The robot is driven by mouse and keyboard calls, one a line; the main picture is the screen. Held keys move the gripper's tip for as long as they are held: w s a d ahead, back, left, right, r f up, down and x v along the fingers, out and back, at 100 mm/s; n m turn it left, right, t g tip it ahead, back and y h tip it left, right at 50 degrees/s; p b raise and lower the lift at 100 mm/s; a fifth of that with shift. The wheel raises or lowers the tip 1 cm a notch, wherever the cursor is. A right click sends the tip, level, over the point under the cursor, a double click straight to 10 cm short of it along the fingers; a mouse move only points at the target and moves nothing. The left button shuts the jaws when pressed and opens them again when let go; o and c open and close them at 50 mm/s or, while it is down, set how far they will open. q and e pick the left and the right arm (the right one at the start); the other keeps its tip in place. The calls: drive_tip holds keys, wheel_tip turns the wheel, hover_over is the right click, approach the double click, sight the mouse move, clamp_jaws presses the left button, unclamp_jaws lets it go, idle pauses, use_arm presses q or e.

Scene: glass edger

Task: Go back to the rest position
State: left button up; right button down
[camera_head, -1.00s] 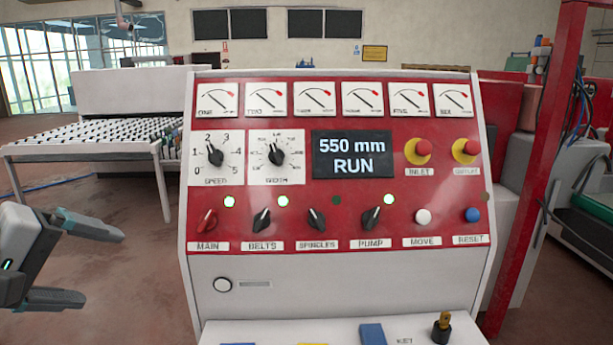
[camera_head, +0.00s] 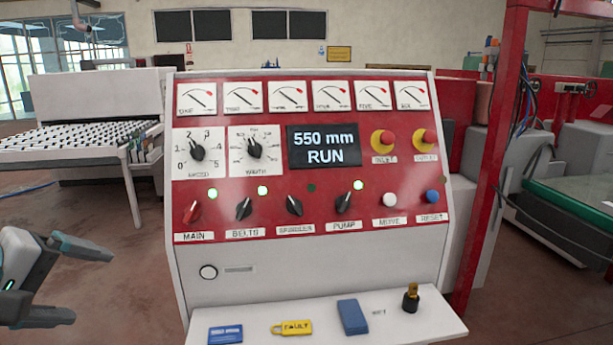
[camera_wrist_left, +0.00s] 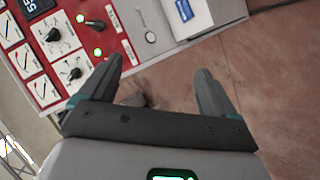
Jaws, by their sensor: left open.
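My left gripper (camera_head: 88,284) is at the lower left of the head view, left of the control cabinet and apart from it. Its two fingers are spread, with nothing between them. In the left wrist view the same open gripper (camera_wrist_left: 160,88) points past the cabinet's edge toward the floor. The red control panel (camera_head: 370,262) has dials, knobs and a display (camera_head: 324,147) reading "550 mm RUN". Green lamps are lit above the MAIN, BELTS and PUMP knobs; the lamp above SPINDLES is dark. My right gripper is not in view.
A white shelf (camera_head: 262,308) juts from the cabinet front. A roller table (camera_head: 75,143) stands back left; a red post (camera_head: 493,160) is right. Floor at left is clear.

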use_arm(q)
drive_tip(key=w+d+f+m+g, duration=0.1)
drive_tip(key=w+d+f+g, duration=0.15)
drive_tip(key=f, duration=0.95)
drive_tip(key=w+d+f+m+g+b, duration=0.1)
drive_tip(key=w+d+f+m, duration=0.15)
drive_tip(key=f, duration=0.95)
drive_tip(key=w+d+f+m+g, duration=0.1)
drive_tip(key=w+d+f, duration=0.3)
drive_tip(key=f, duration=0.7)
drive_tip(key=s+d+f+m+g, duration=0.1)
drive_tip(key=s+d+f, duration=0.3)
drive_tip(key=s+f, duration=0.3)
drive_tip(key=s+d+f+m+g, duration=0.2)
drive_tip(key=s+d+f, duration=0.2)
drive_tip(key=s+f, duration=0.2)
drive_tip(key=s+d+f+m+g+h, duration=0.1)
drive_tip(key=s+d+f, duration=0.4)
drive_tip(key=f, duration=0.5)
drive_tip(key=s+m+b, duration=0.1)
drive_tip(key=s, duration=0.1)
drive_tip(key=shift+s, duration=0.35)
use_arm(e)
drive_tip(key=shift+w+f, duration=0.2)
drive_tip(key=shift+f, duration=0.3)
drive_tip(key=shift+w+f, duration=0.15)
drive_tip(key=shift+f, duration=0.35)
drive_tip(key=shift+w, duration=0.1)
